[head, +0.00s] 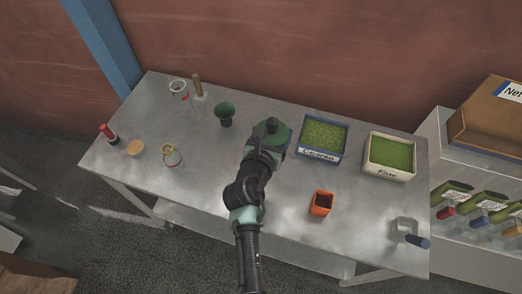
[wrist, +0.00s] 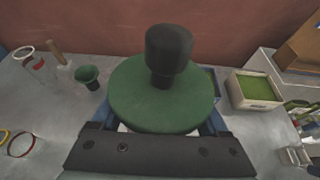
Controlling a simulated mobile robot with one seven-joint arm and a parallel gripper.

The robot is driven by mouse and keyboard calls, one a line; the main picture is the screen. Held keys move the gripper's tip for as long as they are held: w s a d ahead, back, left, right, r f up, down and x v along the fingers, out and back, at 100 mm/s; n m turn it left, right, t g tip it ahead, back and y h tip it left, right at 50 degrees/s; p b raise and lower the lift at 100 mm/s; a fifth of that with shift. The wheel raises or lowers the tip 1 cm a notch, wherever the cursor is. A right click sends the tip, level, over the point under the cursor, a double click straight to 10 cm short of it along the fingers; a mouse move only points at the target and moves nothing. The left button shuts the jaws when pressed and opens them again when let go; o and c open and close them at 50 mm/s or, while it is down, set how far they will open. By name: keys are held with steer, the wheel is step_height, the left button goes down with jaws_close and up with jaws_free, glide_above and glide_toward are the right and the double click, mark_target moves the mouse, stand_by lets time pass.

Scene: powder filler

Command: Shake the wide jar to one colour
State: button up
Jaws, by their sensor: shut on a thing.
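A wide jar with a round green lid (wrist: 135,98) and a black knob (wrist: 168,50) fills the middle of the wrist view. In the head view its green lid (head: 284,133) shows at the table's middle, beyond my arm. My gripper (wrist: 160,130) is shut on the jar below the lid, with a finger on each side. The lid and the gripper hide nearly all of the jar's body, so I cannot see the colour of its contents. I cannot tell whether the jar touches the table.
On the metal table (head: 240,170), a blue "Coarse" tray (head: 317,155) and a cream "Fine" tray (head: 388,173) stand right of the jar. An orange pot (head: 321,204) is nearer. A green funnel (head: 225,110), a glass vessel (head: 180,92) and a red-capped bottle (head: 109,134) stand left.

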steer(key=a+b, duration=0.1)
steer(key=a, duration=0.6)
steer(key=d+p, duration=0.2)
steer(key=d, duration=0.7)
steer(key=a+b, duration=0.1)
steer(key=a, duration=0.3)
steer(key=shift+a, duration=0.3)
steer(key=shift+r, duration=0.1)
steer(key=shift+d, duration=0.15)
